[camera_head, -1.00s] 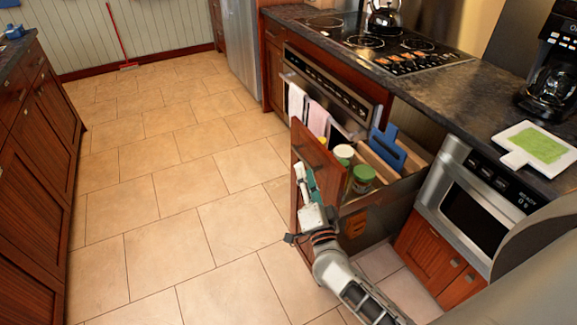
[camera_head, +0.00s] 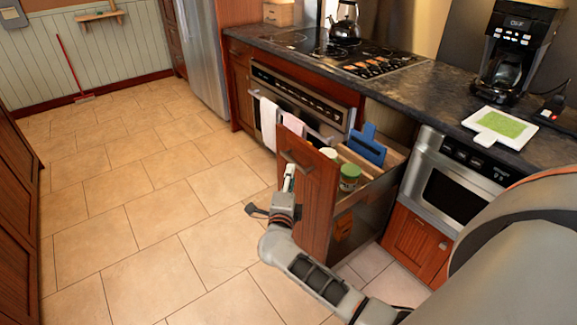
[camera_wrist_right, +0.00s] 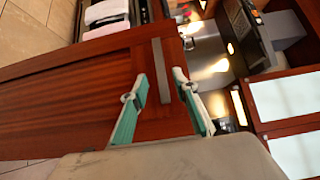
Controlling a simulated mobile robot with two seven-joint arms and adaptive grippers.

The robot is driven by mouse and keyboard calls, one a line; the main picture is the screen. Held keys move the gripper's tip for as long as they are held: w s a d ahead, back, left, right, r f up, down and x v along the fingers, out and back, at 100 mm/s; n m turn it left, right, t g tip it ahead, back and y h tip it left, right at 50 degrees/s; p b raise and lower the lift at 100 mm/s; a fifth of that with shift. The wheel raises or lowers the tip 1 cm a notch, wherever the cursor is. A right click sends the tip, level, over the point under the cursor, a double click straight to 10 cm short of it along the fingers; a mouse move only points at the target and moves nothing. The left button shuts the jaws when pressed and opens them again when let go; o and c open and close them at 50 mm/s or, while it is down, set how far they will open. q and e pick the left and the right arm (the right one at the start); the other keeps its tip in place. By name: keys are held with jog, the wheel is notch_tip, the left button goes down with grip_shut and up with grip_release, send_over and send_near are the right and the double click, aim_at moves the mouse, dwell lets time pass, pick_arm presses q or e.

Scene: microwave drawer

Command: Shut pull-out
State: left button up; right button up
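The pull-out (camera_head: 316,205) stands open beside the oven, its tall red-brown front panel well out from the counter. Its bar handle (camera_head: 294,160) is on the front, near the top; the handle also shows in the right wrist view (camera_wrist_right: 158,52). My right gripper (camera_head: 290,174) is at the outer face of the panel, just below the handle. In the right wrist view its two teal fingers (camera_wrist_right: 161,80) are spread, with the lower handle between their tips; contact cannot be told. My left gripper is not in view.
Inside the pull-out are a green-lidded jar (camera_head: 349,178) and a blue board (camera_head: 367,146). Towels (camera_head: 268,122) hang on the oven at its left. A microwave (camera_head: 452,188) is at its right. Tiled floor (camera_head: 150,225) is free to the left.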

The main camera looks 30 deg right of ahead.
aim_at(294, 160)
jog(key=x, duration=0.7)
jog(key=shift+w+d+b, duration=0.15)
jog(key=shift+d+b, duration=0.15)
jog(key=shift+b, duration=0.05)
jog(key=shift+c, duration=0.3)
grip_shut()
